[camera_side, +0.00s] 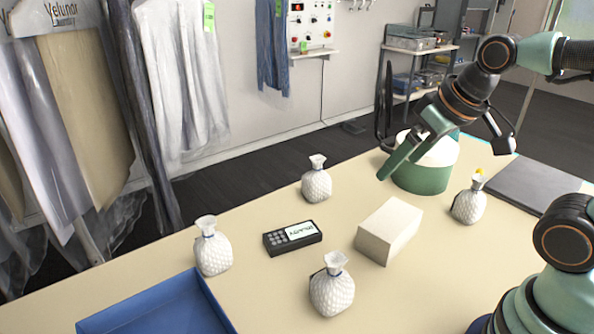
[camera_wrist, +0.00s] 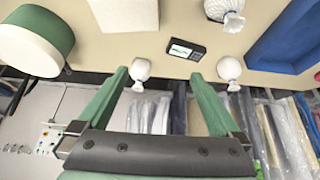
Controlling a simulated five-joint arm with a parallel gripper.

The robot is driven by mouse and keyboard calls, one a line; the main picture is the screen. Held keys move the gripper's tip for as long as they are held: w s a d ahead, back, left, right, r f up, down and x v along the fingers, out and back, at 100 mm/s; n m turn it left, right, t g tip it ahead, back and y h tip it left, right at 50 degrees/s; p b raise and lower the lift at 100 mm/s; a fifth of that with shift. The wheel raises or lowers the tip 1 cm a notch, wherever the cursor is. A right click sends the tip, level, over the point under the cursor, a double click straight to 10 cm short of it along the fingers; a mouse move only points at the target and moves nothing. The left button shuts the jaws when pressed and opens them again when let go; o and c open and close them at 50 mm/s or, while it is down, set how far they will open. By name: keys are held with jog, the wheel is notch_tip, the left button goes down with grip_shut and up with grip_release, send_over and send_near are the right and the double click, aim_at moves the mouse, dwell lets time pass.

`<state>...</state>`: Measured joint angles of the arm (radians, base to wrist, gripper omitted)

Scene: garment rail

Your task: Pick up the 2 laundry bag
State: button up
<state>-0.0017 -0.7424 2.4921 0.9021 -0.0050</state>
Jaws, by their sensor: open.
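Several white quilted laundry bags with gathered tops stand apart on the cream table. In the side view one is at the back middle (camera_side: 317,185), one at the left (camera_side: 213,252), one at the front (camera_side: 331,290) and one at the right with a yellow-orange top (camera_side: 468,205). I cannot read a number on any. My gripper (camera_side: 388,172) is above the table, in front of the green-and-white drum in the picture. In the wrist view my gripper (camera_wrist: 162,80) is open and empty; one bag (camera_wrist: 141,70) shows between its fingers, near the left one.
A white box (camera_side: 388,232) and a black handheld device (camera_side: 292,238) lie mid-table. The green-and-white drum (camera_side: 424,178) stands at the back, a blue tray (camera_side: 160,308) at the front left, a dark grey slab (camera_side: 535,184) at the right. Garments hang beyond the table.

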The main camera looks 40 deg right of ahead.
jog(key=w+a+r+n+g, duration=0.2)
jog(key=w+a+r+n, duration=0.15)
jog(key=w, duration=0.45)
jog(key=n+g, duration=0.4)
jog(key=n, duration=0.9)
send_over(223, 237)
jog(key=f, duration=1.4)
jog(key=shift+d+f, duration=0.25)
jog(key=shift+f, duration=0.1)
jog(key=shift+s+a+f, duration=0.1)
jog(key=shift+f, duration=0.2)
notch_tip(223, 237, down, 12)
jog(key=shift+a+r, duration=0.1)
jog(key=shift+r, duration=0.05)
jog(key=shift+c, duration=0.3)
jog(key=shift+r, duration=0.1)
jog(key=c, duration=1.5)
